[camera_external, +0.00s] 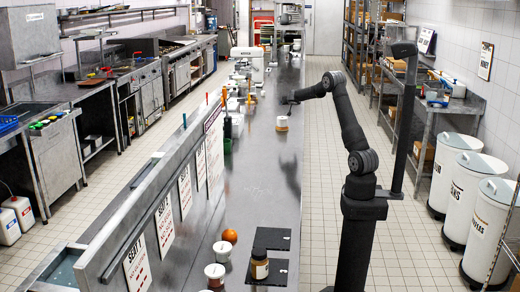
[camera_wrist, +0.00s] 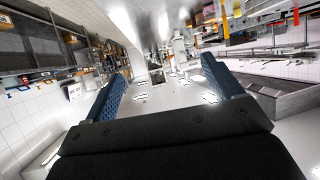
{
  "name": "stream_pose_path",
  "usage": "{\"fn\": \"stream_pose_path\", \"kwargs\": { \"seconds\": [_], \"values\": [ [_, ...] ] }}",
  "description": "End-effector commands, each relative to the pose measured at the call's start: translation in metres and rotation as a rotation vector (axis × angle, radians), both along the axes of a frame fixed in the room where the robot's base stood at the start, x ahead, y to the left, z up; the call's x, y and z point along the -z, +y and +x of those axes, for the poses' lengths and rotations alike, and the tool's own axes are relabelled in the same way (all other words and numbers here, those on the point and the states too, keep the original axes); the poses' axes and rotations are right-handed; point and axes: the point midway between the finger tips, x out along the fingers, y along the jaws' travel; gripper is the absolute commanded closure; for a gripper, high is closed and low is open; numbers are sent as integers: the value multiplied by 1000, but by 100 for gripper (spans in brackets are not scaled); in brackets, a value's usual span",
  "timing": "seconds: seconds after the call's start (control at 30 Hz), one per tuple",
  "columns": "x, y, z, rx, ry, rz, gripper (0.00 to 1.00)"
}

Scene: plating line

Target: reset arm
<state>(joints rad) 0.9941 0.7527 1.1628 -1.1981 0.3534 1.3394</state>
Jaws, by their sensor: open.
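My gripper (camera_external: 289,99) is small in the external view, held over the long steel counter (camera_external: 262,185) at the end of my outstretched arm. In the wrist view my gripper (camera_wrist: 160,92) shows two blue textured fingers set wide apart, with nothing between them. A small tub with a tan band (camera_external: 282,124) stands on the counter just below and left of my gripper, apart from it.
The counter's middle stretch is clear. White bins (camera_external: 488,228) stand right.

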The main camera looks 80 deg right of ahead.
Motion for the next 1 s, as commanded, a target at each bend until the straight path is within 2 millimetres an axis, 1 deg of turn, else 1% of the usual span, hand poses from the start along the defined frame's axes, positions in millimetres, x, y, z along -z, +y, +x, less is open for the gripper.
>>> {"fn": "stream_pose_path", "kwargs": {
  "seconds": [0.03, 0.1, 0.4, 0.77, 1.0],
  "values": [
    [-2, 7, 9, -10, -1, -1, 16],
    [-4, 17, 20, -20, -2, -1, 16],
    [-12, 57, 63, -64, -2, 0, 16],
    [-21, 111, 111, -116, -2, 0, 16],
    [-27, 149, 139, -152, -1, 0, 16]
  ]
}}
